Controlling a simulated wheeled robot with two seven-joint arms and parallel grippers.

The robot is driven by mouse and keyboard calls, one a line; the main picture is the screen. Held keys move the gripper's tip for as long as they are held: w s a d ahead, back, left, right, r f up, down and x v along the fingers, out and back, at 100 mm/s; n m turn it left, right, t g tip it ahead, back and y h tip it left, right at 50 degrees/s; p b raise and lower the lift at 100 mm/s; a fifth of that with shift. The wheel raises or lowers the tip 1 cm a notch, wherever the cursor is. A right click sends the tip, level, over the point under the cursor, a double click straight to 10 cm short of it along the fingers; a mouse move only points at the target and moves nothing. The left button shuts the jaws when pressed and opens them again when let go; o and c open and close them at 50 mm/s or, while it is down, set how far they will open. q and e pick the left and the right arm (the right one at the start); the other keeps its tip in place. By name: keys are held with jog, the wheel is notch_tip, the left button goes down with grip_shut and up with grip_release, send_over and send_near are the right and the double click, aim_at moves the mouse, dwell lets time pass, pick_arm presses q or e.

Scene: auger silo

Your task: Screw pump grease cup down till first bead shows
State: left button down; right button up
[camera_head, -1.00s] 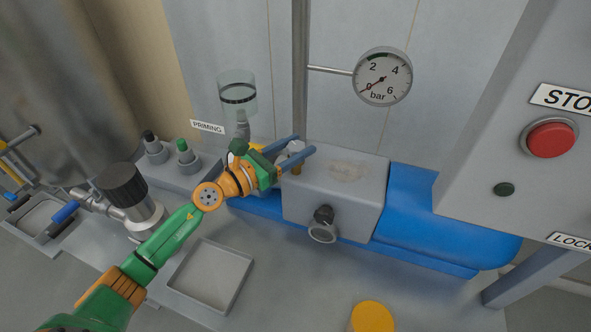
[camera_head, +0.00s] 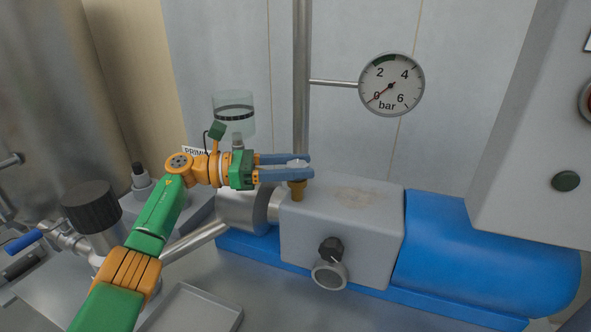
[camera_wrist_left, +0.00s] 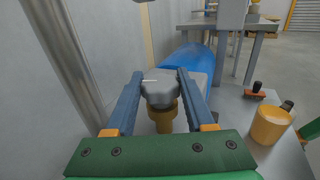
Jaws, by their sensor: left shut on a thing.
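The grease cup (camera_wrist_left: 160,88) is a grey, faceted cap on a brass stem (camera_wrist_left: 163,118). It sits on top of the grey pump housing (camera_head: 338,228), where the brass stem (camera_head: 297,190) shows below my fingers. My left gripper (camera_head: 300,167) comes in level from the left, with its blue fingers on both sides of the cap. In the left wrist view my left gripper (camera_wrist_left: 158,82) is shut on the cap, which fills the space between the fingertips. I see no bead of grease.
A pressure gauge (camera_head: 391,84) reads about zero on a pipe behind the pump. A clear priming cup (camera_head: 233,112) stands behind my left wrist. A blue motor (camera_head: 480,245) lies right of the housing. A black-knobbed valve (camera_head: 92,207) stands at left.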

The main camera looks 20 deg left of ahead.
pick_arm(q)
jog(key=shift+f, duration=0.15)
dwell(0.3)
jog(key=c, duration=0.6)
grip_release()
jog(key=o, duration=0.3)
jog(key=shift+d, duration=0.2)
jog(key=shift+o, duration=0.2)
jog(key=shift+a, duration=0.3)
jog(key=v, duration=0.6)
jog(key=shift+a, duration=0.3)
jog(key=shift+s, duration=0.15)
